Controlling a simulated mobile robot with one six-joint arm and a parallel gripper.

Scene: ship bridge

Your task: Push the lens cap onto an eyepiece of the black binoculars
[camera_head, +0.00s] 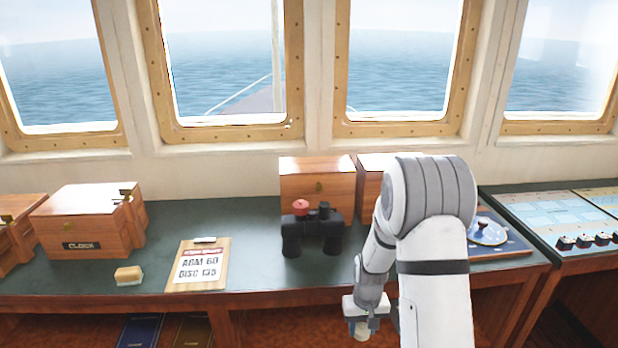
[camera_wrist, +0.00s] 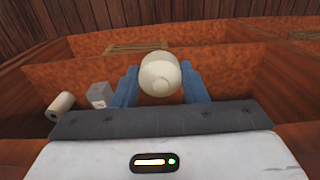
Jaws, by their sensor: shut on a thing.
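The black binoculars (camera_head: 312,232) stand upright on the green desk top. A red round cap (camera_head: 301,206) sits on top of the left eyepiece; the right eyepiece (camera_head: 324,207) shows black and bare. My gripper (camera_head: 361,318) is low in front of the desk edge, right of and nearer than the binoculars. In the wrist view its blue fingers (camera_wrist: 161,86) are shut on a cream, rounded thing (camera_wrist: 160,72) with a small round end. It also shows below the gripper in the head view (camera_head: 360,331). I cannot tell what it is.
An open, red-lined compartment (camera_wrist: 230,75) lies under my gripper, with a white roll (camera_wrist: 61,105) and a grey block (camera_wrist: 99,94). On the desk are a clipboard (camera_head: 198,266), a tan block (camera_head: 129,276), wooden boxes (camera_head: 318,178) and a chart instrument (camera_head: 488,232).

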